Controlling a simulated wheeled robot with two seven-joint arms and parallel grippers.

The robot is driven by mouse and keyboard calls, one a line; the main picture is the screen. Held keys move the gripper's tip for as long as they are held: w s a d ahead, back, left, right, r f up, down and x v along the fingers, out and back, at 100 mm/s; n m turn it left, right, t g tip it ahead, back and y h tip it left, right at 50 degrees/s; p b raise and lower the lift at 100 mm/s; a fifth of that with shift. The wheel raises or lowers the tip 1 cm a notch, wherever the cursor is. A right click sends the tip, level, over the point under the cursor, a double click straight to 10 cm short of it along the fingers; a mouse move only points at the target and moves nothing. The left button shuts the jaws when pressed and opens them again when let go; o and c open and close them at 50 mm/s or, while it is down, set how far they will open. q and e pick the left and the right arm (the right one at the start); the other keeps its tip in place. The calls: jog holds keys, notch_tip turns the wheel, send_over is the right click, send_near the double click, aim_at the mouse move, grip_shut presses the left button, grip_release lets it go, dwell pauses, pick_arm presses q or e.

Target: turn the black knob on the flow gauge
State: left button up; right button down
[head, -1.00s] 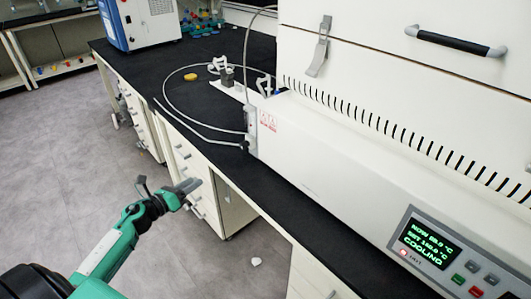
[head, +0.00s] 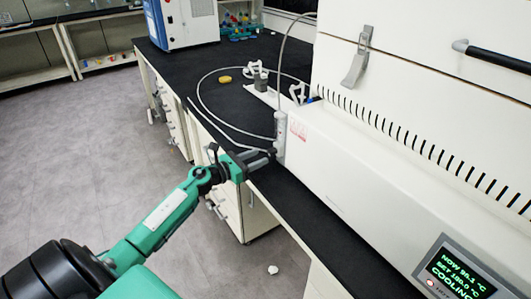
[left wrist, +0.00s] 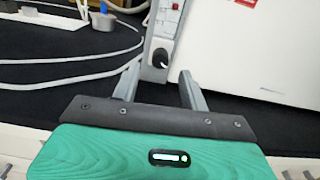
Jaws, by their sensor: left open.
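The flow gauge (head: 280,135) is a slim upright fixture at the left end of the white machine, with a tube joined to it. Its black knob (left wrist: 160,58) faces me in the left wrist view, low on the gauge's front (left wrist: 163,30). My left gripper (head: 270,155) is just in front of the gauge in the head view. In the left wrist view my left gripper (left wrist: 158,72) is open, with one finger to each side of the knob's line and nothing between them. My right gripper is out of view.
The white machine (head: 370,165) with a green-lit display (head: 458,275) fills the right side. A pale tube (head: 200,100) loops over the black bench top (head: 235,105). A yellow object (head: 224,79) and clamps lie farther back. The grey floor to the left is clear.

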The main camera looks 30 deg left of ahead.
aim_at(268, 153)
pick_arm(q)
jog(key=shift+x, duration=2.05)
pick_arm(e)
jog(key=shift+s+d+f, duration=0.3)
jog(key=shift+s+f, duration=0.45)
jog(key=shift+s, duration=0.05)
pick_arm(q)
grip_shut()
